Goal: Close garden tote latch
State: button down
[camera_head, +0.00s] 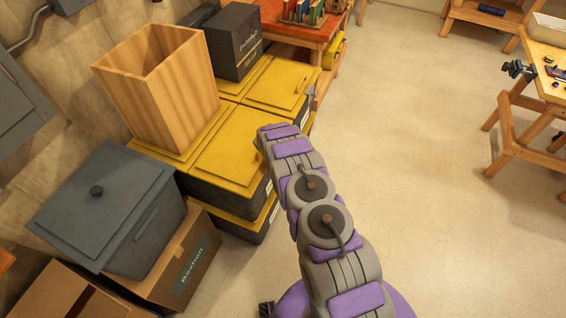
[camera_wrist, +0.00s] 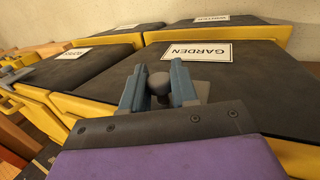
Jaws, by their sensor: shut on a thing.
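The garden tote shows in the wrist view as a dark front face (camera_wrist: 245,85) with a white GARDEN label (camera_wrist: 203,52), appearing upside down. A yellow edge (camera_wrist: 298,158) shows at the lower right. My gripper (camera_wrist: 157,76) is at this face, its two blue-grey fingers shut on a dark grey rounded knob (camera_wrist: 159,84), which looks like the latch. The knob's base is partly hidden by the fingers. I cannot tell the latch's exact position. In the head view my arm reaches to the yellow-lidded totes (camera_head: 228,150) and hides the gripper and the latch.
A tall wooden bin (camera_head: 165,95) and a dark box (camera_head: 232,42) stand on the totes. A grey lidded bin (camera_head: 105,200) sits on a cardboard box (camera_head: 190,270) at left. A red table (camera_head: 275,25) stands behind. Open floor (camera_head: 405,130) lies to the right, before a workbench (camera_head: 540,95).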

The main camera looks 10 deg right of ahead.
jog(key=shift+w+a, duration=0.15)
jog(key=shift+a, duration=0.05)
dwell(0.5)
jog(key=c, duration=1.1)
grip_release()
jog(key=shift+f+h, duration=0.1)
jog(key=shift+h, duration=0.2)
jog(key=shift+o, duration=1)
jog(key=shift+r, duration=0.2)
jog(key=p+v, duration=0.2)
jog(key=v, duration=1.5)
jog(key=shift+w, duration=0.3)
jog(key=shift+a+r, duration=0.1)
jog(key=shift+r, duration=0.05)
